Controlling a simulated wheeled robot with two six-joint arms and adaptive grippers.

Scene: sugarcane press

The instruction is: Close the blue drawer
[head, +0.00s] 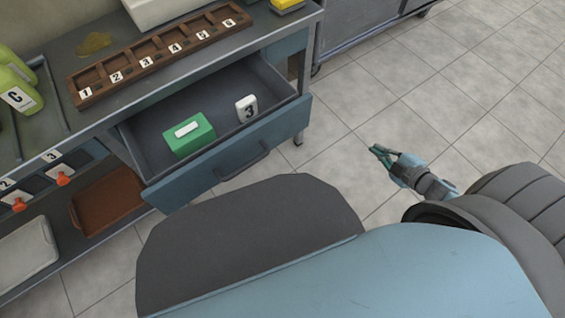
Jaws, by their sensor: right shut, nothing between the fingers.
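The blue drawer (231,152) is pulled out from under the bench top, with its front and grey handle (243,161) facing me. Inside it lie a green box (190,134) with a white label and a white block marked 3 (246,108). My right gripper (377,150) is shut and empty. It is over the floor to the right of the drawer, well apart from it. My left gripper is not in view.
A wooden tray (125,76) with numbered compartments lies on the bench top (48,122). Green bottles (18,90) stand at the left. A brown tray (105,202) and a pale tray (27,254) are on the lower shelf. The tiled floor (440,85) right of the bench is clear.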

